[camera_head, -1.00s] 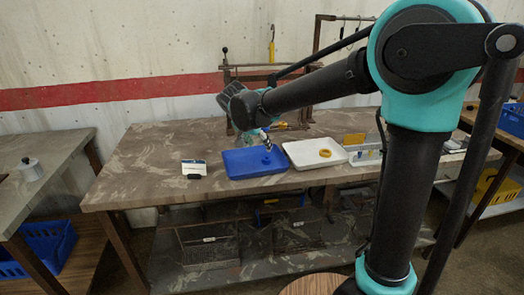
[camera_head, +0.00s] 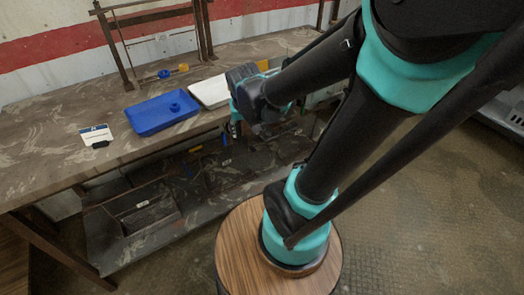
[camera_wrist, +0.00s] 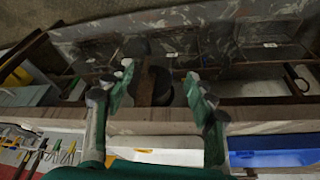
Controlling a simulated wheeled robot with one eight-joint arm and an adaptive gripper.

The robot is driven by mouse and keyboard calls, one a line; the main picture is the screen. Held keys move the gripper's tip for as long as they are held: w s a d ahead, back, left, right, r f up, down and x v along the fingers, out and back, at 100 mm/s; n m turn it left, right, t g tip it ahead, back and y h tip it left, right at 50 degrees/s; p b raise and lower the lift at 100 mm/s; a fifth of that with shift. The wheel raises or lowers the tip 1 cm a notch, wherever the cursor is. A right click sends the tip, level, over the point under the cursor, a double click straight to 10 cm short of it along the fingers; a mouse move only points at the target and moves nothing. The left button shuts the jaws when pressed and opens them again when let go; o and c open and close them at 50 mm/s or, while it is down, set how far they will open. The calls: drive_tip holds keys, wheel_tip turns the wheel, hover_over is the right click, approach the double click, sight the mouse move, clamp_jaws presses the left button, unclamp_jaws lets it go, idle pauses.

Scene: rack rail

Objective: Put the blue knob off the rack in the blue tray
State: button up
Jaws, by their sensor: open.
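A small round blue piece, seemingly the blue knob (camera_head: 175,107), lies in the blue tray (camera_head: 146,125) in the head view. The tray is on the bench, and its edge also shows at the lower right of the wrist view (camera_wrist: 275,158). My gripper (camera_head: 236,128) is off the bench's front edge, right of the blue tray and apart from it. In the wrist view my gripper (camera_wrist: 160,88) has its fingers spread with nothing held between them. The rack (camera_head: 130,40) stands at the back of the bench; another small blue piece (camera_head: 163,74) is near its foot.
A white tray (camera_head: 208,92) stands right of the blue tray, partly hidden by my arm. A white card on a dark stand (camera_head: 96,135) is left of the blue tray. A lower shelf (camera_head: 185,175) runs under the bench.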

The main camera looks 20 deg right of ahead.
drive_tip(key=s+d+f+n, duration=0.1)
drive_tip(key=s+d+f, duration=0.2)
drive_tip(key=s, duration=0.4)
drive_tip(key=shift+s+d+f+y, duration=0.15)
drive_tip(key=shift+d+f+y, duration=0.2)
drive_tip(key=shift+f, duration=0.45)
